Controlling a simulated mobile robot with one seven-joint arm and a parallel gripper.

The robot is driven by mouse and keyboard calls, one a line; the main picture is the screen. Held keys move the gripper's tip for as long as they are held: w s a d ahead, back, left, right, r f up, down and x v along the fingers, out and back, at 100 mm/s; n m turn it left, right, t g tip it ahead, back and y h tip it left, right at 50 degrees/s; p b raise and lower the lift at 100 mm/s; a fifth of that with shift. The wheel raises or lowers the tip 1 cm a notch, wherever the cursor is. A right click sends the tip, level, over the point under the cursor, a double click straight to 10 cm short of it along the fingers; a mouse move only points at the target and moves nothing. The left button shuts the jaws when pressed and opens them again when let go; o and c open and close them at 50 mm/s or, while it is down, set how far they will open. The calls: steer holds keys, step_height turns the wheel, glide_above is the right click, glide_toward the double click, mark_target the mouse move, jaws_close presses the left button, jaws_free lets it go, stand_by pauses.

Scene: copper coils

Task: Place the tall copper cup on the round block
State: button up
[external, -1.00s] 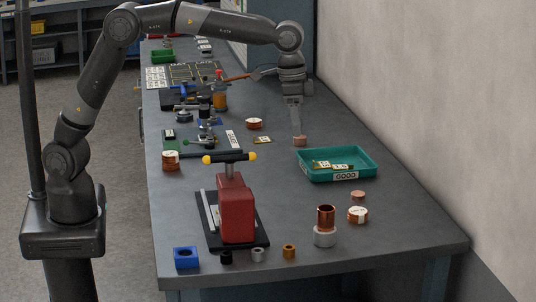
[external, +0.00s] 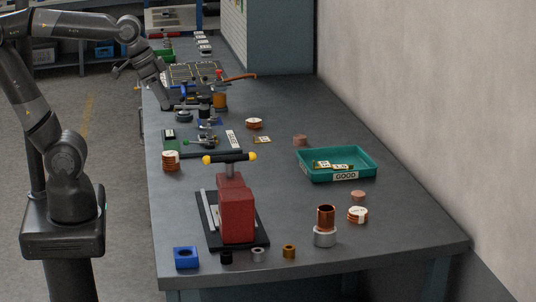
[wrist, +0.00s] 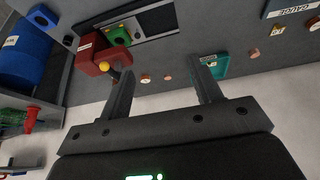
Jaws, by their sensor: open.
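The tall copper cup (external: 326,216) stands upright on top of the pale grey round block (external: 325,238) near the table's front right in the external view. I cannot make out the cup or the block in the wrist view.
A red press (external: 237,213) stands left of the cup. A labelled copper coil (external: 358,215) and a small copper disc (external: 358,196) lie to its right. A teal tray (external: 365,173) is behind, with another copper disc (external: 300,140) beyond it. Equipment crowds the table's far left.

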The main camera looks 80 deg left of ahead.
steer(key=shift+t, duration=0.3)
steer(key=s+f, duration=0.1)
steer(key=s, duration=0.1)
steer(key=s+a+f, duration=0.1)
steer(key=s+f, duration=0.1)
steer(key=shift+s+a+f, duration=0.1)
steer(key=shift+s, duration=0.2)
stand_by(0.8)
